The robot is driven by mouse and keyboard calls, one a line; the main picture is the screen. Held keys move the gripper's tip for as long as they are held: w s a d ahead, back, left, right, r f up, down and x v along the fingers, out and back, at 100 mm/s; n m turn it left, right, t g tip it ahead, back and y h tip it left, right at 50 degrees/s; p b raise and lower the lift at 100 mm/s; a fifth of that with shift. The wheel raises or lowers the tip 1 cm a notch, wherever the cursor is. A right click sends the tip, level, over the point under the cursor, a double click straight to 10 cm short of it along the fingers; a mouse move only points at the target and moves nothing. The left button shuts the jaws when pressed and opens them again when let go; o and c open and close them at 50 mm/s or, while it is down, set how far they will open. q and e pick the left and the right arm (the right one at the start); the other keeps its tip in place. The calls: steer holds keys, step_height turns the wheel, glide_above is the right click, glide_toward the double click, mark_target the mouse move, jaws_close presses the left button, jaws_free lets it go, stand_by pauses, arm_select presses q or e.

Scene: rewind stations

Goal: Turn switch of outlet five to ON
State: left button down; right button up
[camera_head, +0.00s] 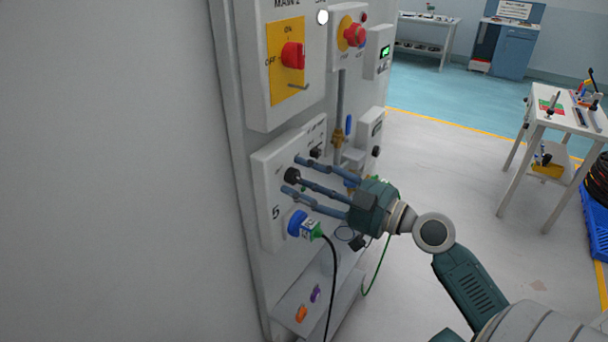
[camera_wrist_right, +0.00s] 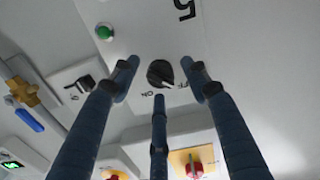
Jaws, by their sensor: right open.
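The outlet five panel (camera_head: 268,190) is a white box on the wall board, marked with a 5. Its switch is a round black knob (camera_wrist_right: 160,73) with a white mark; the mark points to the lower right in the wrist view, toward the OFF lettering (camera_wrist_right: 183,85). The ON lettering (camera_wrist_right: 148,93) sits at the knob's lower left there. My right gripper (camera_head: 293,175) is open, its three fingers spread around the knob (camera_head: 291,175) in front of the panel. I cannot tell whether any finger touches it. My left gripper is not in view.
A blue plug (camera_head: 297,222) with a black cable sits below the knob. A red rotary switch (camera_head: 293,55) is above on a yellow plate. A green button (camera_wrist_right: 104,32) is on the panel. A pipe with a brass valve (camera_head: 338,137) stands right of the panel.

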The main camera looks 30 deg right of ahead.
steer(key=shift+c, duration=0.5)
steer(key=c, duration=1.1)
steer(key=shift+o, duration=0.2)
